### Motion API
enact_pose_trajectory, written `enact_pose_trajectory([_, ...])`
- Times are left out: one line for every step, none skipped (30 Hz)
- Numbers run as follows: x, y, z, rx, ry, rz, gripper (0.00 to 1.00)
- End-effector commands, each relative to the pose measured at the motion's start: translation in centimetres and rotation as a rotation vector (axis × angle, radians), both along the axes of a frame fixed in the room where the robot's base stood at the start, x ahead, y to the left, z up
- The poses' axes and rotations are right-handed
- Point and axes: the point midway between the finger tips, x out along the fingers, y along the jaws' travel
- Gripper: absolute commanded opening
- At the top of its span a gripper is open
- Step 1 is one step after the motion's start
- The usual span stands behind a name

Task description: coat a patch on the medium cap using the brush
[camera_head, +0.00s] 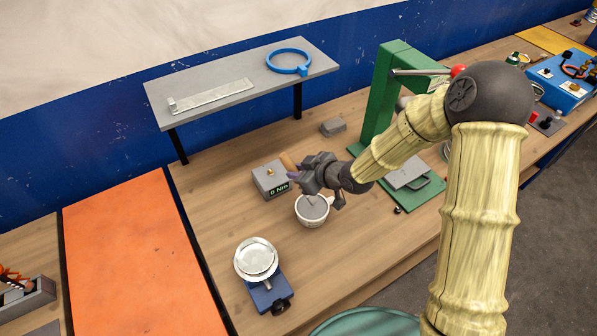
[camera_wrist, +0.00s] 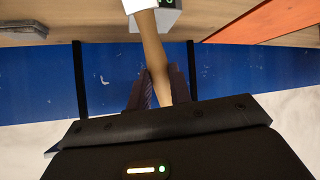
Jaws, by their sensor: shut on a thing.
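A round silver cap (camera_head: 256,258), which appears to be the medium cap, rests face up on a blue holder (camera_head: 266,292) at the front left of the bench. My gripper (camera_head: 296,177) is shut on the brush, well above and to the right of the cap. The brush's wooden handle (camera_head: 287,161) sticks out past the fingers. In the wrist view, the handle (camera_wrist: 153,55) runs between the fingers towards a pale end at the top edge. The bristles are not clear. A white pot (camera_head: 312,211) with grey contents stands just below my gripper.
A grey box (camera_head: 271,180) with a green display stands close behind my gripper. A raised grey shelf (camera_head: 230,85) holds a blue ring clamp (camera_head: 289,62) and a metal strip. A green press frame (camera_head: 375,100) stands to the right. Bare bench lies between pot and cap.

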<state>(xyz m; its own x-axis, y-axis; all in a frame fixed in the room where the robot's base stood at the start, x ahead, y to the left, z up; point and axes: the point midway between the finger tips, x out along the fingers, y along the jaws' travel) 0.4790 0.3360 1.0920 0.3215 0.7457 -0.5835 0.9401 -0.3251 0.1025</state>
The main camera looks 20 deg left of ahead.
Motion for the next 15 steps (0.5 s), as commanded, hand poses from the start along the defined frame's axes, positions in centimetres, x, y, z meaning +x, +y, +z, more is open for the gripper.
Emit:
enact_pose_trajectory([0.0, 0.0, 0.6, 0.001, 0.000, 0.000, 0.00])
enact_pose_trajectory([0.0, 0.0, 0.8, 0.001, 0.000, 0.000, 0.00])
enact_pose_trajectory([0.0, 0.0, 1.1, 0.001, 0.000, 0.000, 0.00])
enact_pose_trajectory([0.0, 0.0, 1.3, 0.001, 0.000, 0.000, 0.00])
enact_pose_trajectory([0.0, 0.0, 1.5, 0.001, 0.000, 0.000, 0.00])
enact_pose_trajectory([0.0, 0.0, 1.7, 0.001, 0.000, 0.000, 0.00])
enact_pose_trajectory([0.0, 0.0, 1.9, 0.001, -0.001, -0.001, 0.00])
enact_pose_trajectory([0.0, 0.0, 2.1, 0.001, -0.001, -0.001, 0.00])
enact_pose_trajectory([0.0, 0.0, 2.4, 0.001, -0.002, 0.000, 0.00])
enact_pose_trajectory([0.0, 0.0, 2.6, 0.001, -0.002, 0.000, 0.00])
enact_pose_trajectory([0.0, 0.0, 2.8, 0.001, -0.002, 0.000, 0.00])
enact_pose_trajectory([0.0, 0.0, 3.0, 0.001, -0.002, 0.000, 0.00])
enact_pose_trajectory([0.0, 0.0, 3.2, 0.001, -0.002, 0.000, 0.00])
enact_pose_trajectory([0.0, 0.0, 3.4, 0.001, -0.002, 0.000, 0.00])
enact_pose_trajectory([0.0, 0.0, 3.7, 0.001, -0.002, 0.000, 0.00])
